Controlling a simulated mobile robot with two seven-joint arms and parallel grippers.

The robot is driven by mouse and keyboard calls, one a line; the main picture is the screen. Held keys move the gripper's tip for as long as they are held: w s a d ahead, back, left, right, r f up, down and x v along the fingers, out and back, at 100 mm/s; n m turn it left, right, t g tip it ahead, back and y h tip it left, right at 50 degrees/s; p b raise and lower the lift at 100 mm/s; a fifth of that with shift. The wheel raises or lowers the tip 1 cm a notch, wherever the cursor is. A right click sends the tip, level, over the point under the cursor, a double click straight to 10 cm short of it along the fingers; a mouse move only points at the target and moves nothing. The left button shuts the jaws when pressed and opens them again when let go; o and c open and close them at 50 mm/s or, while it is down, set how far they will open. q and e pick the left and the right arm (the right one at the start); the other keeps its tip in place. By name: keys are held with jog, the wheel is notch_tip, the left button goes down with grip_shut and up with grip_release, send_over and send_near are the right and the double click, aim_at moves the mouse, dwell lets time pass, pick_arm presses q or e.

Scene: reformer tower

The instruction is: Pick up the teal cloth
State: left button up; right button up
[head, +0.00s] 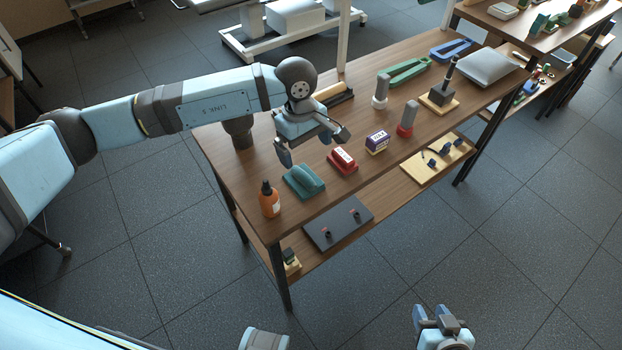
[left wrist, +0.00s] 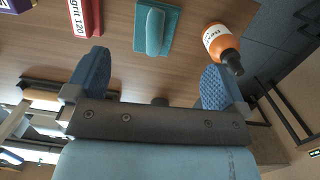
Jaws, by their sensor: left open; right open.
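The teal cloth (head: 304,180) lies on the wooden workbench near its front left edge, as a flat square with a rounded raised ridge across it. In the left wrist view the teal cloth (left wrist: 156,28) is at the top centre, beyond the fingertips. My left gripper (head: 312,147) is open and empty above the bench, behind the cloth and apart from it. Its two blue fingers show wide apart in the left wrist view (left wrist: 155,75). My right gripper (head: 432,314) is open and empty, low at the bottom of the head view, away from the bench.
An orange bottle (head: 269,201) with a black top stands left of the cloth. A red block (head: 342,160) marked "grit 120" lies to its right, then a purple-and-white box (head: 377,143). The lower shelf holds a dark board (head: 338,222).

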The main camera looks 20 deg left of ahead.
aim_at(303, 174)
pick_arm(q)
jog(key=shift+m+t+y, duration=0.3)
jog(key=shift+y, duration=0.3)
jog(key=f, duration=0.2)
jog(key=w+a+f, duration=0.1)
jog(key=f, duration=0.5)
jog(key=shift+w+a, duration=0.4)
jog(key=f, duration=0.5)
jog(key=shift+d+f, duration=0.15)
jog(key=shift+d, duration=0.15)
jog(key=c, duration=0.8)
